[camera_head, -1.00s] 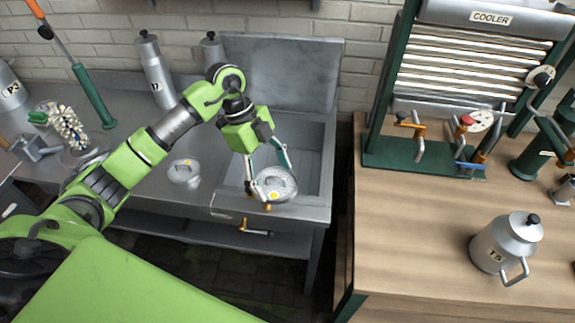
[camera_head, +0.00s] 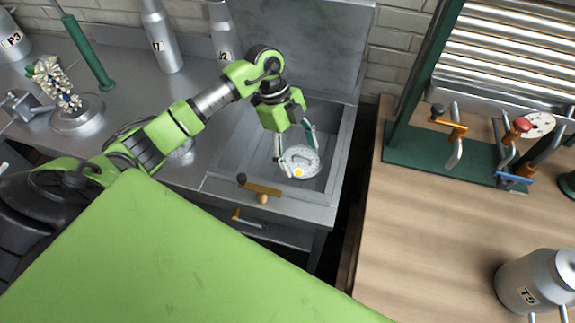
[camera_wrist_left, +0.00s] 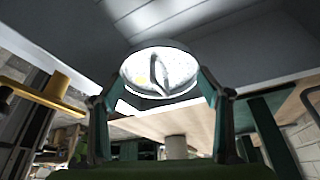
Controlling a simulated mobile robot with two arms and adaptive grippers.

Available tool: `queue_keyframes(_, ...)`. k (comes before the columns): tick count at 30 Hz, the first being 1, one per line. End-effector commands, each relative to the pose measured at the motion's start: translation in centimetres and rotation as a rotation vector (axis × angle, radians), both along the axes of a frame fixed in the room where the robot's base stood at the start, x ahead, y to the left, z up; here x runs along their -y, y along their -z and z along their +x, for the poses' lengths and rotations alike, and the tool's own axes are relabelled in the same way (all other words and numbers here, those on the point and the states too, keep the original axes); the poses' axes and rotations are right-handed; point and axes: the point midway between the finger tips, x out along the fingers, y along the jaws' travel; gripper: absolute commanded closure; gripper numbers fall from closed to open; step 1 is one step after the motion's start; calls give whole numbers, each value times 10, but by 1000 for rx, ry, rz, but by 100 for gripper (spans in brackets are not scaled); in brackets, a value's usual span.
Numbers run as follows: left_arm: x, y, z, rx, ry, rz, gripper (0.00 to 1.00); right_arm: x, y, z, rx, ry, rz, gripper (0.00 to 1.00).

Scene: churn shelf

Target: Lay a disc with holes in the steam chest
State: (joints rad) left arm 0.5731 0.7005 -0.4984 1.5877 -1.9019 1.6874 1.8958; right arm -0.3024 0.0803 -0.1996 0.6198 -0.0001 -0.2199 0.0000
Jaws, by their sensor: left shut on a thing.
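My left gripper (camera_head: 300,155) is shut on a round pale disc (camera_head: 300,164) with a yellow spot. It holds the disc over the open steel basin (camera_head: 335,182), which looks like the steam chest, with a raised lid (camera_head: 320,50) behind it. In the left wrist view the disc (camera_wrist_left: 160,72) sits between both fingers, with a dark curved handle across its face. Holes in it are too small to make out. I cannot tell whether it touches the basin floor. A second disc (camera_head: 183,152) lies on the bench, partly hidden by my arm. My right gripper is out of view.
A lever with an orange arm (camera_head: 262,189) stands at the basin's front rim. Two steel bottles (camera_head: 160,38) (camera_head: 222,35) stand behind. At right, a wooden table (camera_head: 440,230) carries the cooler (camera_head: 510,50) and a T5 can (camera_head: 535,280). A dark gap separates bench and table.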

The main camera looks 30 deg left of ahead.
Motion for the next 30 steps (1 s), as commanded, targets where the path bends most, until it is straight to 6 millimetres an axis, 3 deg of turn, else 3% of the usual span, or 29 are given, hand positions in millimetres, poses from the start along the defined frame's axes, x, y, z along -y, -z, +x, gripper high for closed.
queue_keyframes(4, 0, 26, -1, -1, 0, 0, 53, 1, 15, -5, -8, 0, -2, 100)
queue_keyframes(13, 1, 75, -2, -3, -1, -1, 53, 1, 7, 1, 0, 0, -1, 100)
queue_keyframes(24, 1, 119, -1, -1, -2, -2, 53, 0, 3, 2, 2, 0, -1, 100)
queue_keyframes(30, 0, 126, 0, 2, -1, 1, 53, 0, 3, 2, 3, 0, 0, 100)
